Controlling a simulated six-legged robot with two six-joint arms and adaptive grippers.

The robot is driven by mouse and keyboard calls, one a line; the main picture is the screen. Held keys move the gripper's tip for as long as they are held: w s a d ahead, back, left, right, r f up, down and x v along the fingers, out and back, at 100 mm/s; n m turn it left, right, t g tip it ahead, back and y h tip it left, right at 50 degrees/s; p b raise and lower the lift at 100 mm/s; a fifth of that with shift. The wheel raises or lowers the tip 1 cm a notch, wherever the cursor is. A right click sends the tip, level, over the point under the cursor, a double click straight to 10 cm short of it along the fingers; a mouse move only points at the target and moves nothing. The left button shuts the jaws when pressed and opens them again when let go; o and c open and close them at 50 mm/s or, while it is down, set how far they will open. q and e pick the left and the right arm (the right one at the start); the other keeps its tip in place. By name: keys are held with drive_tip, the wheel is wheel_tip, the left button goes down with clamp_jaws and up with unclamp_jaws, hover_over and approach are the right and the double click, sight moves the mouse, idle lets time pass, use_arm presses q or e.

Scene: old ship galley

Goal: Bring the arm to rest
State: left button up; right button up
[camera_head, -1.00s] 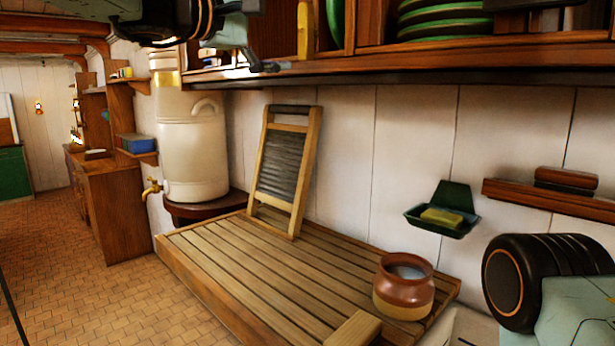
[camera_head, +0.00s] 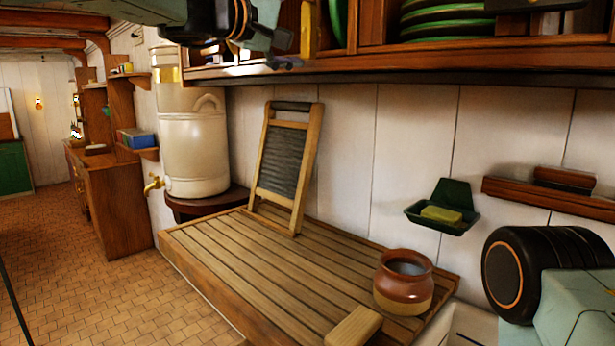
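My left arm comes in along the top left. What looks like part of my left gripper (camera_head: 282,39) shows small and dark in front of the wall shelf (camera_head: 400,62). I cannot make out its fingers or whether they are open. My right arm shows only as a dark joint and pale green link at the lower right. My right gripper is out of view.
A slatted wooden drainboard (camera_head: 265,265) holds a washboard (camera_head: 285,165) leaning on the wall and a brown pot (camera_head: 403,290). A cream urn (camera_head: 193,150) stands at its far end. A green soap dish (camera_head: 443,212) hangs on the wall. Tiled floor (camera_head: 95,285) is clear at left.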

use_arm(q)
drive_tip(key=m, duration=0.1)
drive_tip(key=m+p, duration=0.1)
drive_tip(key=shift+w+d+m, duration=0.2)
drive_tip(key=shift+w+m, duration=0.05)
drive_tip(key=shift+m, duration=0.05)
drive_tip(key=shift+s+a+m+p, duration=0.2)
drive_tip(key=shift+m+p, duration=0.6)
drive_tip(key=shift+m, duration=0.3)
drive_tip(key=shift+w+d+m+p, duration=0.15)
drive_tip(key=shift+w+m+p, duration=0.05)
drive_tip(key=shift+m+p, duration=0.8)
drive_tip(key=shift+s+m+p, duration=0.2)
drive_tip(key=shift+m+p, duration=0.8)
drive_tip(key=shift+s+a+f+b, duration=0.1)
drive_tip(key=shift+a+f+b, duration=0.1)
drive_tip(key=shift+b, duration=0.1)
drive_tip(key=shift+a+r, duration=0.1)
